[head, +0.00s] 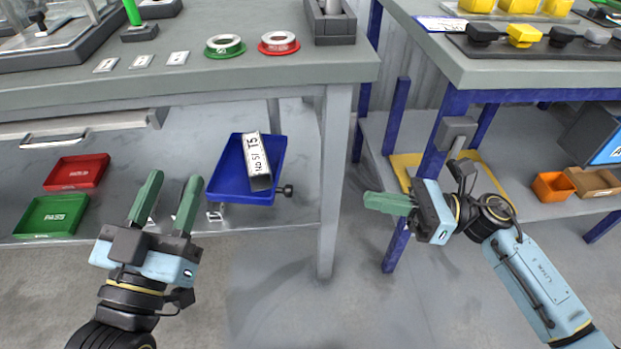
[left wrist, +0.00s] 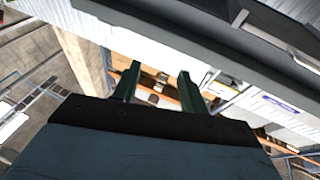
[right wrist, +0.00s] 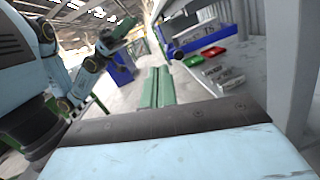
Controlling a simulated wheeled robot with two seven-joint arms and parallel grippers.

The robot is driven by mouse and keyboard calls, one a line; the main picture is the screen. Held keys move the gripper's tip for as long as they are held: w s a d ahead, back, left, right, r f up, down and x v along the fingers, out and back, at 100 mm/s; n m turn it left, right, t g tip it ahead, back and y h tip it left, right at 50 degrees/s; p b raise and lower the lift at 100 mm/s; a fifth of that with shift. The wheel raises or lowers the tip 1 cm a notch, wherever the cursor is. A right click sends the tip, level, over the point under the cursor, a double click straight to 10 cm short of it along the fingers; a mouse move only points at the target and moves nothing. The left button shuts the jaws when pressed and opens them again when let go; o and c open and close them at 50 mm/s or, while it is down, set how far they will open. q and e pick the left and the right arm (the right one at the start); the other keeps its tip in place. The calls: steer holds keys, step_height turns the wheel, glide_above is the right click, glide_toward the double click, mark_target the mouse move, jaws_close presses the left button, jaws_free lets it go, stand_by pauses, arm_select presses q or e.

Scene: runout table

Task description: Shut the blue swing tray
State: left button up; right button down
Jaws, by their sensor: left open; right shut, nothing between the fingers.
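The blue swing tray (head: 232,190) is out under the table top, left of the table's front leg, with a dark knob at its right side. A block with a white label (head: 257,160) lies in it. In the right wrist view the tray (right wrist: 181,52) shows at the top, beyond the fingers. My left gripper (head: 170,190) is open and empty, left of the tray and apart from it. My right gripper (head: 366,200) is shut and empty, right of the table leg, its fingers pointing left towards the tray but apart from it.
The grey table leg (head: 334,180) stands between the tray and my right gripper. A red tray (head: 77,172) and a green tray (head: 51,216) lie on the lower shelf at left. A second bench with blue legs (head: 397,115) stands at right. The floor in front is clear.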

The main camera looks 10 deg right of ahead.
arm_select(q)
steer(key=s+r+t+b, duration=0.1)
steer(key=r+t, duration=0.1)
steer(key=s+r+t+h+b, duration=0.1)
steer(key=r+t, duration=0.1)
steer(key=shift+s+r, duration=0.15)
steer(key=shift+s, duration=0.05)
arm_select(e)
steer(key=w+a+f+n+h, duration=0.1)
steer(key=w+a, duration=0.3)
steer(key=a, duration=0.7)
steer(key=shift+w+f+n+h, duration=0.35)
steer(key=shift+f+n+h, duration=0.05)
steer(key=shift+f+n, duration=0.1)
steer(key=shift+a, duration=0.15)
